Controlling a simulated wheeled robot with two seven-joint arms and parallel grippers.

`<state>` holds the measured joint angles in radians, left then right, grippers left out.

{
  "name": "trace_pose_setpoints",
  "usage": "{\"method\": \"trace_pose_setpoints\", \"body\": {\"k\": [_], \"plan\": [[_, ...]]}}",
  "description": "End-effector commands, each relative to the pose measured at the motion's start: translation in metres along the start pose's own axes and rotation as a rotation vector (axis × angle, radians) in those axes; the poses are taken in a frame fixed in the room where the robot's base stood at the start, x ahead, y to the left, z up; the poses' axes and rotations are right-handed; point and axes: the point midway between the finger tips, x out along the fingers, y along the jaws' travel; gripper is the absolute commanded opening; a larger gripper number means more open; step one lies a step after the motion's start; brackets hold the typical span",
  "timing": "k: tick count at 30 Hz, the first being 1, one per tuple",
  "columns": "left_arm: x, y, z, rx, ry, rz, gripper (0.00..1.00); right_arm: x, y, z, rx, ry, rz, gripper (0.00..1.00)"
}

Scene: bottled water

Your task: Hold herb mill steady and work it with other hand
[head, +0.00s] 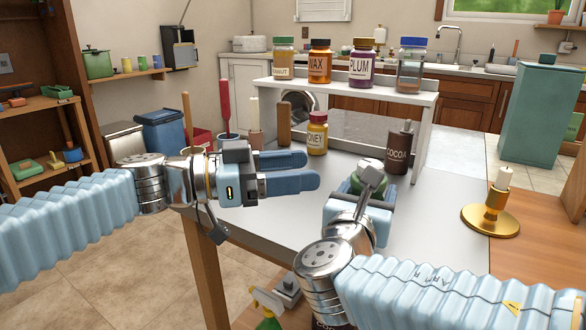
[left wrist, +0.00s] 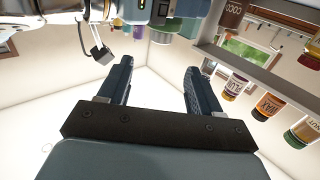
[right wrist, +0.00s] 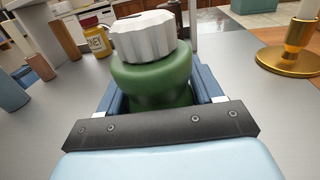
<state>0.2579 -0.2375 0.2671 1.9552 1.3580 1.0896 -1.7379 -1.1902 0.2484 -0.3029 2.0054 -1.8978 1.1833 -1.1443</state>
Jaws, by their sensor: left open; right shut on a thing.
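The herb mill (right wrist: 152,75) has a green body and a white ribbed knob on top. My right gripper (right wrist: 150,95) is shut around its green body, one finger on each side. In the head view the mill (head: 356,184) is mostly hidden by my right gripper, and it stands at or just above the grey tabletop. My left gripper (head: 304,171) is open and empty, to the left of the mill and apart from it, fingers pointing right. The left wrist view shows its two spread fingers (left wrist: 153,85) with nothing between them.
A honey jar (head: 317,133) and a cocoa bottle (head: 399,150) stand behind the mill on the table. A white shelf (head: 428,120) carries several jars. A brass candle holder (head: 490,220) stands at right. The grey tabletop right of the mill (head: 440,215) is clear.

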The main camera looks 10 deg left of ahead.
Motion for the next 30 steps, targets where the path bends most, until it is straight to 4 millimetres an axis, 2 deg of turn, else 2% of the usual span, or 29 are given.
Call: {"method": "trace_pose_setpoints", "body": {"k": [17,27,30], "plan": [[0.001,-0.001,-0.001,0.000,0.001,0.002,0.64,0.000,0.000,0.001,0.001,-0.001,-0.001,0.39],[0.007,-0.029,0.000,-0.001,0.005,0.234,0.64,0.000,0.000,0.001,0.001,-0.001,0.000,0.39],[0.014,-0.031,0.002,0.000,0.001,0.265,0.64,0.000,0.000,0.001,0.001,-0.001,0.000,0.39]]}}
